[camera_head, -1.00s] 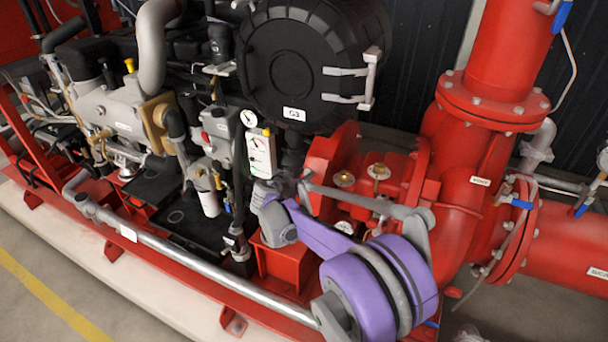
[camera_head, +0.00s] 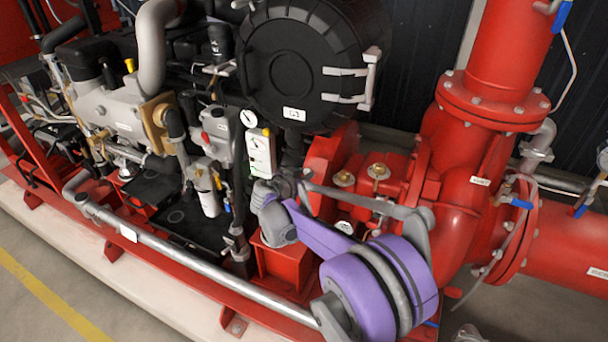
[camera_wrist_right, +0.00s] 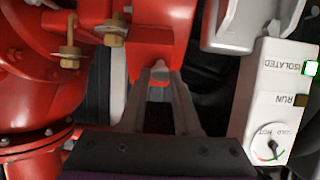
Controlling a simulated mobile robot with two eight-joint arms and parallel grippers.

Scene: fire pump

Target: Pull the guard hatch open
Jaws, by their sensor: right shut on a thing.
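My right gripper (camera_wrist_right: 160,75) reaches in over the red coupling guard (camera_head: 332,150) between the engine and the pump. In the right wrist view its two grey fingers come together on a small grey piece at the lower edge of a red panel (camera_wrist_right: 157,40), which appears to be the guard hatch. How far the hatch stands open cannot be told. My left gripper is not in view.
A white panel (camera_head: 261,153) with a gauge stands close to the gripper; it also shows in the right wrist view (camera_wrist_right: 275,100). A black round housing (camera_head: 300,70) is above. The red pump pipe (camera_head: 480,130) stands at right. Brass fittings (camera_head: 378,172) sit nearby.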

